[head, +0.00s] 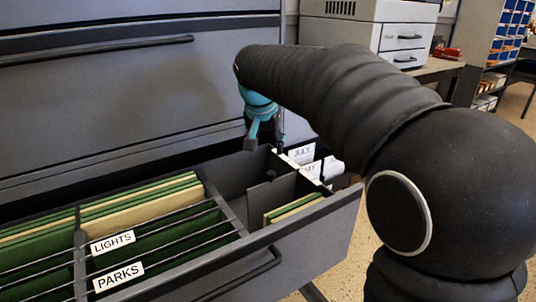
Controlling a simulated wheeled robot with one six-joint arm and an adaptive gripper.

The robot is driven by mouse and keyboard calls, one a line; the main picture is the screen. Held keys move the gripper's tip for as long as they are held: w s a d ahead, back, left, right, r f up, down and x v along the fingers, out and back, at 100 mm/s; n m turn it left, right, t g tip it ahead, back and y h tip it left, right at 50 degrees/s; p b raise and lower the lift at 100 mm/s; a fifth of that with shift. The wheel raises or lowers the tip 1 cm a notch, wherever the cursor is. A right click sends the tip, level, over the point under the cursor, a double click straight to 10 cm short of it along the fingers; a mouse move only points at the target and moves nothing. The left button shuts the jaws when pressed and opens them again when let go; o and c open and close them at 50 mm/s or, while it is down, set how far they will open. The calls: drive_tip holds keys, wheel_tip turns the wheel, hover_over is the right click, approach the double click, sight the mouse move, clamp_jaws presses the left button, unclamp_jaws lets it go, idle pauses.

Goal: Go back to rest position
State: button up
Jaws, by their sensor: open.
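My gripper (265,140) is small in the head view, teal and dark, at the end of my black-sleeved arm. It points down over the back part of an open file drawer (330,212), and its jaws are empty as far as I can see. The drawer holds green and tan folders. Tabs reading LIGHTS (113,242) and PARKS (119,277) stand at the front left. White tabs, one reading JULY (302,154), stand close to the right of my gripper. My arm hides part of the drawer's far right side.
The grey cabinet (120,95) with a long dark handle rises behind the drawer. A shelf with blue bins (508,25) is at the far right. Speckled floor (345,270) shows right of the drawer.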

drive_tip(key=shift+s+r, duration=0.15)
drive_tip(key=shift+r, duration=0.15)
drive_tip(key=s+d+r+n+p, duration=0.1)
drive_tip(key=s+d+p, duration=0.15)
drive_tip(key=s, duration=0.45)
drive_tip(key=s+d+r+n+p, duration=0.15)
drive_tip(key=s+d, duration=0.25)
drive_tip(key=s, duration=0.4)
drive_tip(key=s+d+f+p, duration=0.1)
drive_tip(key=s+d+f, duration=0.1)
drive_tip(key=s, duration=0.5)
drive_tip(key=s+d+f+n+t+y+p, duration=0.1)
drive_tip(key=s+f, duration=0.2)
drive_tip(key=s, duration=0.4)
drive_tip(key=shift+s+d+f+p, duration=0.35)
